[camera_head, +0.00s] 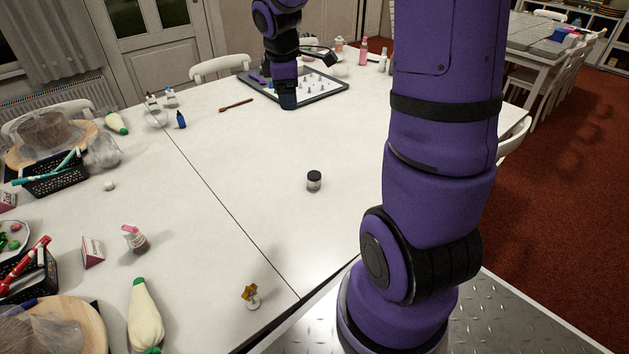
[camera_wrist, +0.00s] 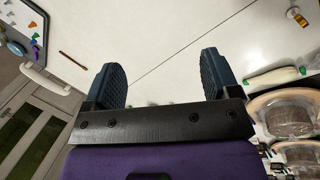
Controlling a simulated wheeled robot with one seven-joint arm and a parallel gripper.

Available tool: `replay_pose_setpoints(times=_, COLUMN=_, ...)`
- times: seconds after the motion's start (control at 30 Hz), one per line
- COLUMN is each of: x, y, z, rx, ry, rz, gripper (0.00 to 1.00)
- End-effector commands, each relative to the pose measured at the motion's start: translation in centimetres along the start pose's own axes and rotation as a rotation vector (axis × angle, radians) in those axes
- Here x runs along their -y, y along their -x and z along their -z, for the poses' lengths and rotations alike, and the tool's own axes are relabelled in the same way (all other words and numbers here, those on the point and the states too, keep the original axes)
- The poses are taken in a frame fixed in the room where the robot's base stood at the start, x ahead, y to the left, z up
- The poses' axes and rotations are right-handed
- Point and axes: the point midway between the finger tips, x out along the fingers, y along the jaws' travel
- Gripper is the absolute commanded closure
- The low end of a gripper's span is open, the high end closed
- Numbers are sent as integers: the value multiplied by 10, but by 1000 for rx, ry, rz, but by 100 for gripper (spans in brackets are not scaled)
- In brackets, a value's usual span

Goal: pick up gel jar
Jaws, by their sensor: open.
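A small jar (camera_head: 314,181) with a black lid, which looks like the gel jar, stands upright on the white table. It is right of the table seam in the head view, with clear space around it. I cannot make it out in the wrist view. My gripper (camera_head: 288,103) is at the far side of the table, near the front edge of a tray and well beyond the jar. In the wrist view my gripper (camera_wrist: 166,70) has its two blue fingers spread wide with nothing between them.
The white table (camera_head: 235,165) is mostly clear between my gripper and the jar. A tray (camera_head: 335,92) with small pieces lies behind my gripper. A brown stick (camera_head: 236,105) and a blue bottle (camera_head: 181,119) lie to its left. Piping bags, baskets and turntables crowd the left side.

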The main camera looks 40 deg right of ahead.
Motion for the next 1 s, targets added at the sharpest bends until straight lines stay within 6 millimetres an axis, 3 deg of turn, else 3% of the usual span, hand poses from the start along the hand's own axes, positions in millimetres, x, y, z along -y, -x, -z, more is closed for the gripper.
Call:
replay_pose_setpoints(times=0.03, x=-9, y=-22, z=-2, rx=7, ry=41, rz=22, gripper=18)
replay_pose_setpoints(times=0.3, x=-42, y=-125, z=-14, rx=-2, ry=300, rz=104, gripper=18)
replay_pose_setpoints(times=0.6, x=-52, y=-244, z=-33, rx=-78, ry=557, rz=180, gripper=18)
replay_pose_setpoints(times=0.8, x=-48, y=-295, z=-41, rx=-129, ry=664, rz=201, gripper=18)
replay_pose_setpoints(times=1.0, x=-43, y=-318, z=-43, rx=-149, ry=703, rz=206, gripper=18)
